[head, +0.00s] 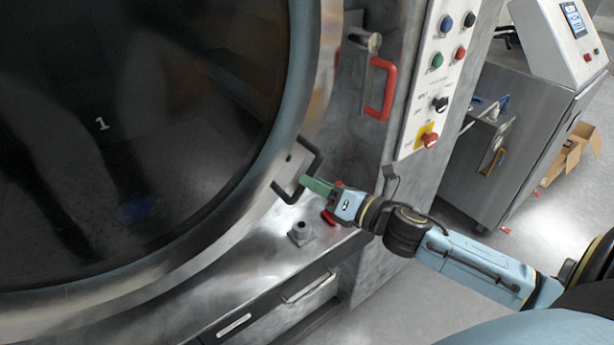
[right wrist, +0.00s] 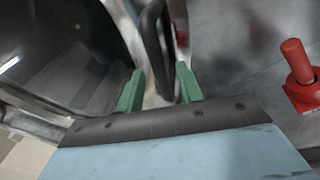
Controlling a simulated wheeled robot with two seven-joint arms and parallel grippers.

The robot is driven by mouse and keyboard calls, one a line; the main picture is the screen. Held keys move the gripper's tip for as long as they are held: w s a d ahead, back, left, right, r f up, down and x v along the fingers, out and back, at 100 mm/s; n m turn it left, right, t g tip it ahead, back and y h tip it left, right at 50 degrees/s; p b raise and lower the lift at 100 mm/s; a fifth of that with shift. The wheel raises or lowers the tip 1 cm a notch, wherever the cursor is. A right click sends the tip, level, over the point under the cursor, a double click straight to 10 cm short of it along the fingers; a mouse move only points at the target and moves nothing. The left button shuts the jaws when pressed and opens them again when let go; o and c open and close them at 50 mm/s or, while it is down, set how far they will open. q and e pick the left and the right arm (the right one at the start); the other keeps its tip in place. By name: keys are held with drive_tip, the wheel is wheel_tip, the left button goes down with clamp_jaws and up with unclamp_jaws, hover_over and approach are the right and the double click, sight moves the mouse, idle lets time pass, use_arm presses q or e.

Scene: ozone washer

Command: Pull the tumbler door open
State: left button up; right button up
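The tumbler door (head: 110,130) is a large round dark glass with a broad metal rim, filling the left of the head view. Its black bracket handle (head: 316,161) sits on the rim's right side. My right gripper (head: 308,183) reaches in from the right, with its green fingers at the handle. In the right wrist view, the fingers (right wrist: 159,90) stand apart, and the black handle bar (right wrist: 150,40) passes between them. Gaps show beside the bar, so I see no firm clamp. My left gripper is not in view.
A red lever handle (head: 380,88) with a metal latch is on the machine front right of the door. A button panel (head: 430,80) is farther right. A metal stub (head: 301,233) stands below the handle. A steel cabinet (head: 530,110) stands at the right, with floor between.

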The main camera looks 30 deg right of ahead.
drive_tip(key=shift+x, duration=1.55)
clamp_jaws()
